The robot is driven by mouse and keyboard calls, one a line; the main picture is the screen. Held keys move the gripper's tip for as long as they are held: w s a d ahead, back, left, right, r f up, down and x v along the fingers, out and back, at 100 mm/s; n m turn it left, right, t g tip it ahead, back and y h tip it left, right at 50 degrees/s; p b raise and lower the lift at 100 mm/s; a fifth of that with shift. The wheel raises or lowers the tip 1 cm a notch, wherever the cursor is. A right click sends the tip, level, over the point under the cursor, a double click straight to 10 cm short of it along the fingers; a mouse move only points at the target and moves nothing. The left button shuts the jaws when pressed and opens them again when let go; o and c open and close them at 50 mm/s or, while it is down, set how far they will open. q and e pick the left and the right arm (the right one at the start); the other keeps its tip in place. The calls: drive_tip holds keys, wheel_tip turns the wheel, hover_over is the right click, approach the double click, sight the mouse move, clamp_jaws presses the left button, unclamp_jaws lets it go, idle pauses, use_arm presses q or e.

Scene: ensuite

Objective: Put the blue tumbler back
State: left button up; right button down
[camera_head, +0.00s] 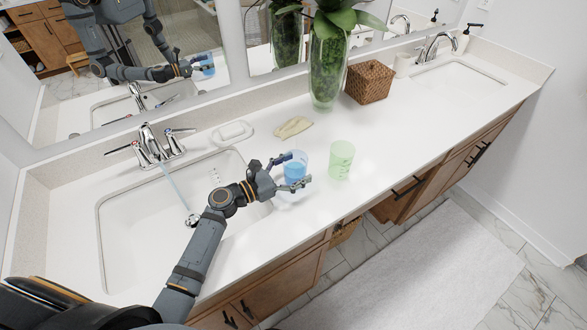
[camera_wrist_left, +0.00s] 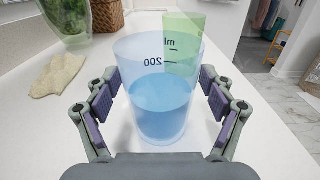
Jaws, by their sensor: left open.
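The blue tumbler (camera_head: 296,165) is a clear, blue-tinted cup with measuring marks, partly filled. It is upright on or just above the white counter, right of the left basin. My left gripper (camera_head: 297,170) is open, with one finger on each side of it. In the left wrist view the tumbler (camera_wrist_left: 158,105) stands between the purple finger pads (camera_wrist_left: 159,102), with visible gaps on both sides. A green tumbler (camera_head: 341,160) stands close behind it; it also shows in the left wrist view (camera_wrist_left: 184,35). My right gripper is not in view.
The left basin (camera_head: 125,225) has a faucet (camera_head: 158,145) with a pale streak to the drain. A soap dish (camera_head: 232,133), beige cloth (camera_head: 294,127), plant vase (camera_head: 327,70) and wicker box (camera_head: 369,82) line the back. The counter right of the green tumbler is clear.

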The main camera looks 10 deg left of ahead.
use_arm(q)
drive_tip(key=b+v, duration=0.2)
drive_tip(key=v, duration=1)
drive_tip(key=shift+r, duration=0.2)
